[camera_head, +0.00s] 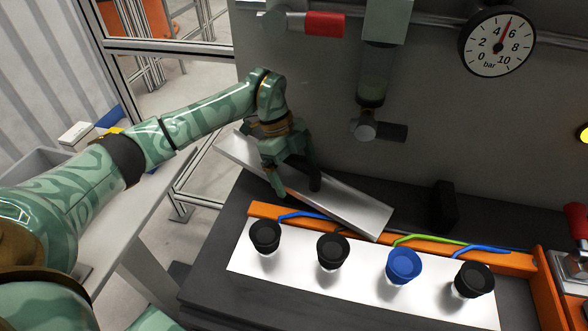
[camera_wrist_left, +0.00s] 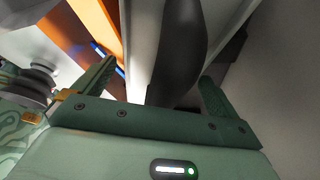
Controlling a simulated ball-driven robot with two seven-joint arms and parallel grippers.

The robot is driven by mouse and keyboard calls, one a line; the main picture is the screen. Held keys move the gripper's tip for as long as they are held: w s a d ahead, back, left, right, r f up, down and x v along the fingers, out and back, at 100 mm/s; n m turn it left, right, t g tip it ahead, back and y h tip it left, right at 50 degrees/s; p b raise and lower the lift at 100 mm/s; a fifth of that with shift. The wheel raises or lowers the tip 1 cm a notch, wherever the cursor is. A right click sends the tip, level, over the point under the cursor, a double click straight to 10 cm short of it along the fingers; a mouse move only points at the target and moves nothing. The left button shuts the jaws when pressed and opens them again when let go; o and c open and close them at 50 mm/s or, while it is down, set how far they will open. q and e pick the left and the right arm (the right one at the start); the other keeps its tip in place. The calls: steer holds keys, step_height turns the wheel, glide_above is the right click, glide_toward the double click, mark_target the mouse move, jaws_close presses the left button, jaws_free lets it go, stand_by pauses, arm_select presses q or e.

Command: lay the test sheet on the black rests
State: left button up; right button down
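The test sheet (camera_head: 345,206) is a long silvery plate lying diagonally at the back of the bench. Its upper-left end shows against the floor past the bench. My left gripper (camera_head: 293,180) is over the sheet's middle, fingers spread. A black rounded piece (camera_head: 314,179) shows at the sheet there; I cannot tell how it is attached. In the left wrist view that piece (camera_wrist_left: 180,55) stands between the fingertips (camera_wrist_left: 160,85), with a gap toward the left finger. One black rest (camera_head: 444,205) stands at the back wall; any other is hidden. My right gripper is out of view.
A pressure gauge (camera_head: 497,44) and red-handled valve (camera_head: 325,23) are on the wall. A red-handled clamp (camera_head: 577,225) stands at right.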

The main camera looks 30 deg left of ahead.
arm_select(q)
steer(key=shift+a, duration=0.15)
steer(key=p+v, duration=0.2)
steer(key=v, duration=0.5)
steer(key=shift+r, duration=0.2)
steer(key=shift+a, duration=0.1)
